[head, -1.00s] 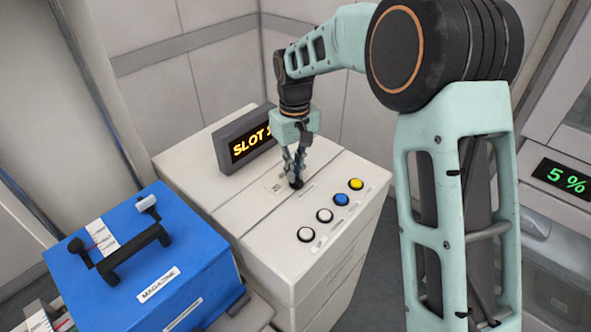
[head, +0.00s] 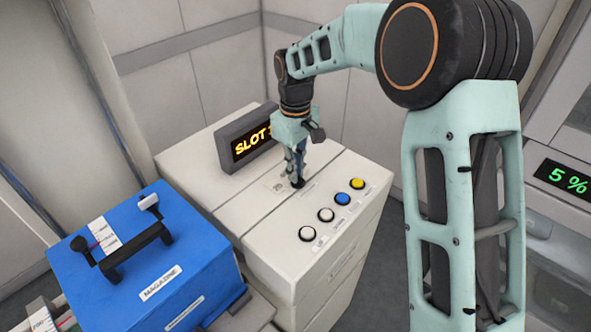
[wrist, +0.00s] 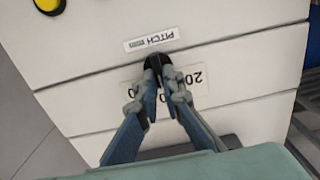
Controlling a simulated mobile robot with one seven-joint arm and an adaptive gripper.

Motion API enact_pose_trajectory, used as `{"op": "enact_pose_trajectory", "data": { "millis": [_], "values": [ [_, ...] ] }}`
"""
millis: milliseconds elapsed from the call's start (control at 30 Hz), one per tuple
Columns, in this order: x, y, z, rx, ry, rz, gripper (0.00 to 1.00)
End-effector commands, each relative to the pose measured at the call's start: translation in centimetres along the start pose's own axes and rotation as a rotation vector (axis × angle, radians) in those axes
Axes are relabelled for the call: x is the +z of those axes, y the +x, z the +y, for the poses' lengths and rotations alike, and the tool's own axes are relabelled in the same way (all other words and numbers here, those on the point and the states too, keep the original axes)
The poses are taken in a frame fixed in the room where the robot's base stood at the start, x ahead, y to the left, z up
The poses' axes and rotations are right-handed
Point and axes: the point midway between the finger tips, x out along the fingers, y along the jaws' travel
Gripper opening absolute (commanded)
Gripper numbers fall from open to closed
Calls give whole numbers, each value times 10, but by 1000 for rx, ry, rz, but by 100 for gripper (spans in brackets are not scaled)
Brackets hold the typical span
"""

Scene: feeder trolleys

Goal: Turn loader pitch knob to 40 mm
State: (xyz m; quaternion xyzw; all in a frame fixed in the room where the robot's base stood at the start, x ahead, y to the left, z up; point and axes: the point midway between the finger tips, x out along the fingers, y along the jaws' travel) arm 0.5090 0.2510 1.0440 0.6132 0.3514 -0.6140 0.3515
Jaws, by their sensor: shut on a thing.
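The black pitch knob (wrist: 157,62) sits on top of the white loader cabinet (head: 265,215), below a "PITCH" label (wrist: 152,39) in the wrist view. My gripper (wrist: 158,72) is shut on the knob from above, one finger on each side. In the head view my gripper (head: 297,180) reaches straight down to the knob. The scale plate (wrist: 190,85) beside the knob shows "20" at the right and part of another number at the left. The fingers hide the rest of the scale and the knob's pointer.
A dark display (head: 247,138) reading "SLOT" and a partly hidden figure stands behind my gripper. Several round buttons (head: 341,199) line the cabinet's front edge. A blue magazine box (head: 150,262) with a black handle stands at the left.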

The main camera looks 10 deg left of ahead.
Motion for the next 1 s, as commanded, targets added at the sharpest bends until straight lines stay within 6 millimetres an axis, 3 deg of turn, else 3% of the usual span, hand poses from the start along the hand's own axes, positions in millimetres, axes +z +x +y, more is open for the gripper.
{"op": "enact_pose_trajectory", "data": {
  "millis": [67,100,233,567,667,1000],
  "values": [
    [-2,-2,1,3,1,5,0],
    [-2,-2,1,3,1,5,10],
    [-1,-1,1,2,1,4,25],
    [-1,-4,0,1,1,2,25],
    [-1,-14,1,3,1,4,25],
    [-2,-84,1,3,1,6,25]
  ]
}}
